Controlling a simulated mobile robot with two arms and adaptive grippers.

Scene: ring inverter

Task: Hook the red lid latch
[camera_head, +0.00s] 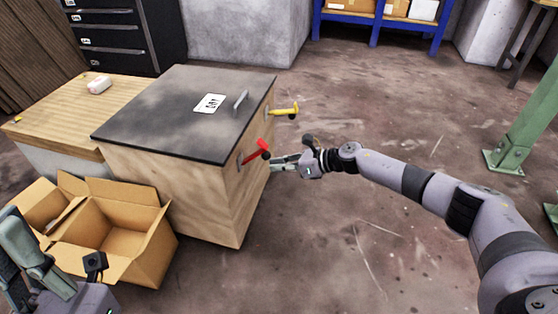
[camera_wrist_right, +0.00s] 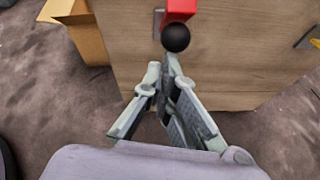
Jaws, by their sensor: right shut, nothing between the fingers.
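The red lid latch (camera_head: 256,152) is on the side of a wooden box with a dark lid (camera_head: 185,112). It sticks out and up from the wall and ends in a black ball. In the right wrist view the red latch (camera_wrist_right: 181,10) and its black ball (camera_wrist_right: 176,38) are just beyond the fingertips. My right gripper (camera_head: 274,164) is shut and empty, close to the box wall just below and beside the latch. I cannot tell whether it touches the latch. My left gripper (camera_head: 50,262) is at the lower left, partly cut off, apart from the box.
A yellow latch (camera_head: 285,110) sits on the same box wall, farther back. A grey handle (camera_head: 240,100) is on the lid. An open cardboard box (camera_head: 150,215) stands at the left front. A wooden-topped table (camera_head: 55,105) adjoins the box.

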